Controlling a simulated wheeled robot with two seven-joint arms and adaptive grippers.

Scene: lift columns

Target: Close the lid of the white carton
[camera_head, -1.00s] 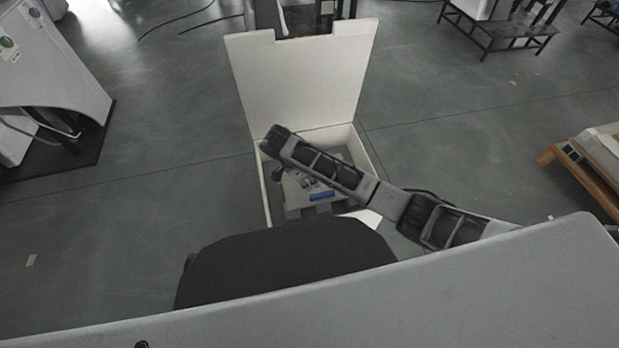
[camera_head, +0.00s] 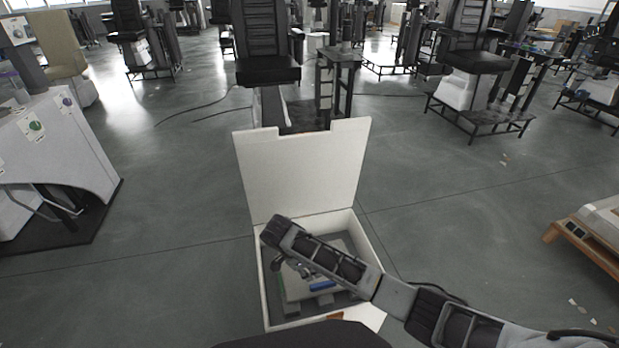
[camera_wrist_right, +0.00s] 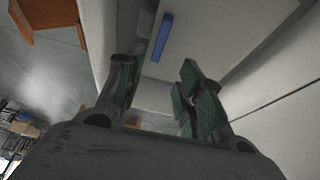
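The white carton (camera_head: 264,289) stands open on the floor. Its lid (camera_head: 303,172) stands up at the far side with its inner face towards me. Inside the carton lies a pale object with a blue strip (camera_head: 321,286); the strip also shows in the right wrist view (camera_wrist_right: 162,37). My right arm crosses over the carton from the right. My right gripper (camera_head: 290,267) is over the carton opening, in front of the lid and partly hidden by its own wrist. In the right wrist view, its fingers (camera_wrist_right: 157,85) are apart with nothing between them. My left gripper is out of view.
A grey-white cabinet (camera_head: 58,150) stands at left. A wooden pallet (camera_head: 590,240) with a white load is at right. Black chairs (camera_head: 267,45) and stands are behind the carton. The floor beside the carton is clear.

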